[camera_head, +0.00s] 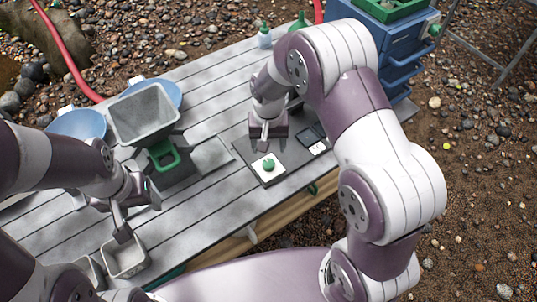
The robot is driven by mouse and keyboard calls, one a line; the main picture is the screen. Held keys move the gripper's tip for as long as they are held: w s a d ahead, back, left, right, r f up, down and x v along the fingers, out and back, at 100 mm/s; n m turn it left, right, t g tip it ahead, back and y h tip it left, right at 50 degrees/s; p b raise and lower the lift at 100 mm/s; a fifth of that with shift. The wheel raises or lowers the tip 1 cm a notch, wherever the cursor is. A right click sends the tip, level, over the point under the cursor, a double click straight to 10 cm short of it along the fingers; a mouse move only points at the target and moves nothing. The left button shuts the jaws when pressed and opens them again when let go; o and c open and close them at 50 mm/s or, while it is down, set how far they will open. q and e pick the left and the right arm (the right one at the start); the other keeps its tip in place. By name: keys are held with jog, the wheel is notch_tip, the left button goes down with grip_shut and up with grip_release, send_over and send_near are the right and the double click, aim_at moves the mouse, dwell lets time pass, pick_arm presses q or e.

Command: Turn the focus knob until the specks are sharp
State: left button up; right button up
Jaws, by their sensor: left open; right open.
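A green knob (269,164) sits on a small white plate (261,171) on a dark mat (243,150) near the table's front edge. My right gripper (263,145) is just behind the knob, pointing down, open and empty. It looks apart from the knob, though the gap is hard to judge. My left gripper (122,238) is open above the small grey trays at the front left, with nothing seen between its fingers. A small dark panel (312,138) lies on the mat right of the knob. No specks can be made out.
A grey hopper (148,116) on a green frame (165,155) stands on the slatted table (205,85). Blue pans (82,125) lie behind it. A grey tray (125,262) is at the front left. A blue bottle (264,37) and blue drawer unit (398,55) stand at the back.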

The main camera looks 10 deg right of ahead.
notch_tip(320, 180, up, 5)
jog(key=shift+f, duration=0.15)
dwell(1.2)
jog(key=s+d+r+n+p, duration=0.1)
jog(key=s+d+r, duration=0.1)
jog(key=s, duration=0.2)
jog(key=s+d+r+t+p, duration=0.1)
jog(key=s+r, duration=0.2)
jog(key=s, duration=0.2)
jog(key=s+d+r+n+p, duration=0.1)
jog(key=s+d+r, duration=0.1)
jog(key=s, duration=0.3)
jog(key=shift+d+r+n, duration=0.3)
jog(key=shift+s, duration=0.2)
